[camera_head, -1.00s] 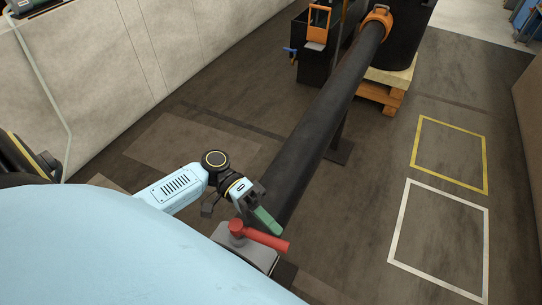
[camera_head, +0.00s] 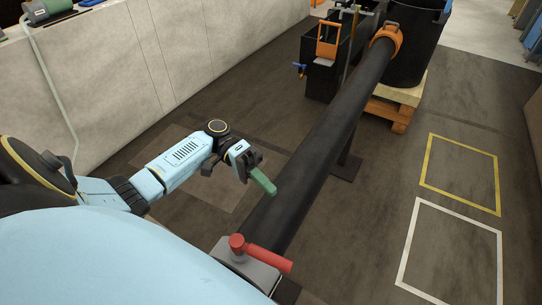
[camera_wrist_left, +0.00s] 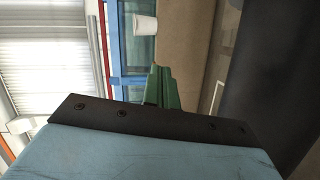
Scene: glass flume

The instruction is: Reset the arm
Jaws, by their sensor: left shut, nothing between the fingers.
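My left arm comes in from the left in the head view. Its gripper (camera_head: 263,181) has green fingers that are shut with nothing between them. It hangs in the air just left of the black pipe, above a valve with a red handle (camera_head: 262,254) on a grey block. In the left wrist view the green fingertips (camera_wrist_left: 161,86) show behind the dark gripper housing. My right gripper is not in view.
The long black pipe (camera_head: 322,143) runs from the valve to a black tank (camera_head: 413,62) on a wooden pallet. A black box with an orange-framed part (camera_head: 327,40) stands beside it. Yellow (camera_head: 459,137) and white (camera_head: 416,206) outlines mark clear floor at right. A pale wall stands at left.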

